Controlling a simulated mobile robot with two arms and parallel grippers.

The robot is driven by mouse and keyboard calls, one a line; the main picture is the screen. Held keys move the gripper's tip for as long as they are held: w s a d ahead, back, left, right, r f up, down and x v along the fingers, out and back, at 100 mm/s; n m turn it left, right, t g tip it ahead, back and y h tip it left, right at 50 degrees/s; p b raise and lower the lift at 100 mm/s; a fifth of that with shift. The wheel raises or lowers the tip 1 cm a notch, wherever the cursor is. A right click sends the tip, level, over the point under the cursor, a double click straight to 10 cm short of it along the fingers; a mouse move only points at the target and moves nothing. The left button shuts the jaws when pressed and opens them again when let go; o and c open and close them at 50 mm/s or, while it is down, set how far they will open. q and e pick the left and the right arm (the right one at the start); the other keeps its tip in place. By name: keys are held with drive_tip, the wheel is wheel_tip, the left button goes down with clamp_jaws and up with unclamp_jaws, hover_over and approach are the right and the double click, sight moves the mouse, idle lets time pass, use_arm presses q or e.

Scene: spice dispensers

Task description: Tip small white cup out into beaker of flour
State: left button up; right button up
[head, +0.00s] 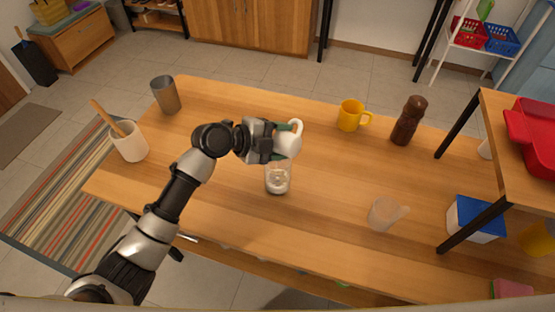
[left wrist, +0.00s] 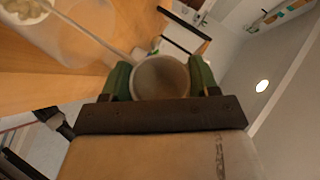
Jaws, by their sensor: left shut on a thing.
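The small white cup (head: 289,146) is held by my left gripper (head: 284,141), shut on it with green fingertips on either side. The cup is over or just behind the beaker's top in the head view and looks tilted. In the left wrist view the cup (left wrist: 161,78) shows as a round rim with a dull brownish inside between the fingers (left wrist: 160,80); I cannot tell whether anything is in it. The clear beaker (head: 278,182) stands upright on the table with white flour low inside. It also shows at the upper left of the left wrist view (left wrist: 75,42). My right gripper is out of view.
On the wooden table (head: 220,215) stand a grey tumbler (head: 166,95), a utensil crock (head: 129,142), a yellow mug (head: 350,115), a brown pepper mill (head: 408,120) and a clear jug (head: 385,213). A blue-lidded box (head: 474,220) is under the right-hand shelf. The table's front middle is clear.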

use_arm(q)
drive_tip(key=shift+w+a+f+n+g+h+b, duration=0.15)
drive_tip(key=shift+n+h+b, duration=0.35)
drive_tip(key=shift+b, duration=0.95)
drive_tip(key=shift+w+a+r+n+g+h+b, duration=0.15)
drive_tip(key=shift+n+h+b, duration=0.3)
drive_tip(key=shift+b, duration=1)
